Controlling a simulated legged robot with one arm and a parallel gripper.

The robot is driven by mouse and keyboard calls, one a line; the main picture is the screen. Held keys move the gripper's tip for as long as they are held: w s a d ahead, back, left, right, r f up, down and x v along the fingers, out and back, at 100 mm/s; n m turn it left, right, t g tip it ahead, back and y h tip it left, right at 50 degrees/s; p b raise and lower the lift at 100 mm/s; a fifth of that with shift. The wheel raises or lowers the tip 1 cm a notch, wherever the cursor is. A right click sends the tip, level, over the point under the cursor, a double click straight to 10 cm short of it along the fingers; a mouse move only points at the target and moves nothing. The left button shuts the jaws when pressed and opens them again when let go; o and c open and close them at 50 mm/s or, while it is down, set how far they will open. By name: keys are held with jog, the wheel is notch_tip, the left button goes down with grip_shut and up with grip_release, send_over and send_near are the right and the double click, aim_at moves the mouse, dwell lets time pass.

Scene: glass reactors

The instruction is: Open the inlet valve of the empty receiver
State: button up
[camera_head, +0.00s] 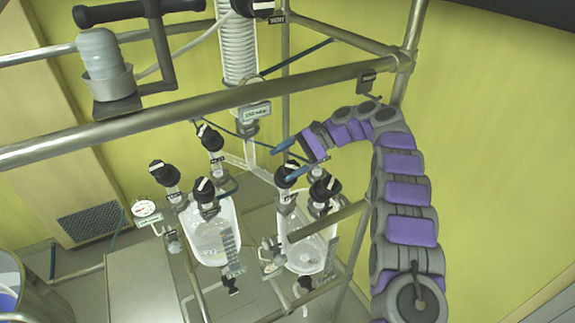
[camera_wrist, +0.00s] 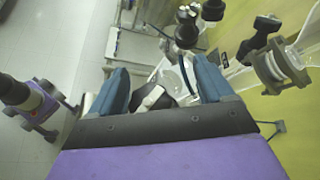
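Two glass receivers hang side by side in the head view, the left receiver (camera_head: 205,243) and the right receiver (camera_head: 312,255). I cannot tell clearly which is empty. Black valve knobs with white marks stand above each, including one left knob (camera_head: 207,189), a right front knob (camera_head: 327,189) and a right rear-left knob (camera_head: 287,171). My gripper (camera_head: 281,164) has its blue fingers apart at the right receiver's rear-left knob. In the wrist view, my gripper (camera_wrist: 162,66) is open, with a black knob with a white mark (camera_wrist: 152,97) between the fingers; contact cannot be told.
A thick metal rail (camera_head: 190,114) crosses the frame in front of a coiled glass condenser (camera_head: 238,50). A pressure gauge (camera_head: 145,208) sits left of the receivers. Other black knobs (camera_wrist: 187,30) stand close to my fingers. A yellow wall (camera_head: 490,150) is behind.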

jog(key=shift+s+f+b, duration=0.1)
jog(key=shift+s+b, duration=0.8)
jog(key=shift+s, duration=0.3)
jog(key=s+d+r+b, duration=0.1)
jog(key=s+d+b, duration=0.2)
jog(key=s, duration=0.9)
jog(key=shift+s+d+r, duration=0.15)
jog(key=shift+s+d, duration=0.05)
jog(key=shift+d, duration=0.4)
jog(key=s+d+f+n+t+h+b, duration=0.1)
jog(key=s+d+f+n+h+b, duration=0.1)
jog(key=s+d+f+h+b, duration=0.2)
jog(key=s+d+f+n+t+h+b, duration=0.1)
jog(key=s+d+f+n+h+b, duration=0.1)
jog(key=s+d+f+b, duration=0.4)
jog(key=s+d+f+n+t+h+b, duration=0.1)
jog(key=s+d+f+h+b, duration=0.4)
jog(key=s+f+b, duration=0.7)
jog(key=s+f+n, duration=0.1)
jog(key=s+f, duration=0.6)
jog(key=s, duration=0.4)
jog(key=shift+s+d+f+n+h, duration=0.15)
jog(key=shift+d+f+n+h, duration=0.15)
jog(key=shift+d, duration=0.1)
jog(key=shift+r, duration=0.1)
